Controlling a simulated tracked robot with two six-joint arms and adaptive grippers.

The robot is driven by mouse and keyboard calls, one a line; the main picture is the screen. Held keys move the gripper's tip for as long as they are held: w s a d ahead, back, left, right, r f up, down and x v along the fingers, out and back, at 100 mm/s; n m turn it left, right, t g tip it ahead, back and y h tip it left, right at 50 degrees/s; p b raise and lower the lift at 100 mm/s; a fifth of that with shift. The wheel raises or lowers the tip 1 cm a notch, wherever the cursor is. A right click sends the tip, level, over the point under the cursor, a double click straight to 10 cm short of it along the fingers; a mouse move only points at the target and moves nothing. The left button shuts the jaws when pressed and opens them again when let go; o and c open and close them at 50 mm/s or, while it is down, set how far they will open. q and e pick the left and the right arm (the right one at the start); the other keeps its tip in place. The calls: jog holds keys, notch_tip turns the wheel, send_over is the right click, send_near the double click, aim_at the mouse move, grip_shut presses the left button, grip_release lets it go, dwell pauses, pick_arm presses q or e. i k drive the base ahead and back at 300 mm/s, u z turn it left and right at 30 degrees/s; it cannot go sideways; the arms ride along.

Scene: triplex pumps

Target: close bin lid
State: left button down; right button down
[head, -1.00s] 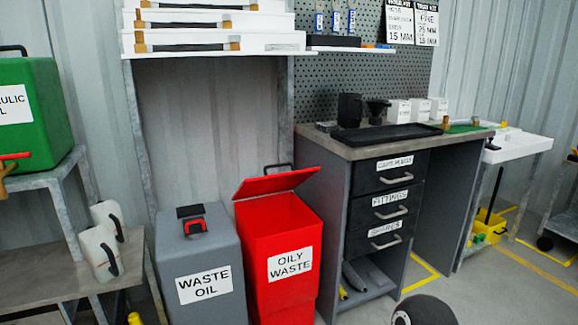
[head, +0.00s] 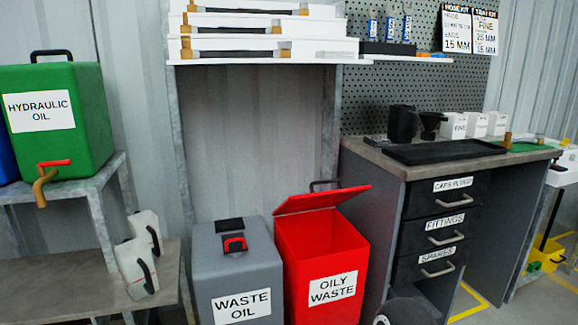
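The red bin labelled OILY WASTE (head: 322,262) stands on the floor between the grey waste oil container and the workbench. Its red lid (head: 320,199) is raised and tilted, higher at the right, with the bin's opening showing beneath it. A dark handle or bracket (head: 324,184) shows behind the lid. Neither of my grippers is in the head view.
The grey WASTE OIL container (head: 236,275) stands close on the bin's left. The workbench with drawers (head: 445,228) is on the right. A dark wheel-like object (head: 408,311) is at the bottom edge. A shelf with white boxes (head: 262,48) hangs above.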

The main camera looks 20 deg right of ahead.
aim_at(313, 200)
jog(key=u, duration=0.05)
jog(key=i, duration=1.2)
jog(key=z, duration=0.35)
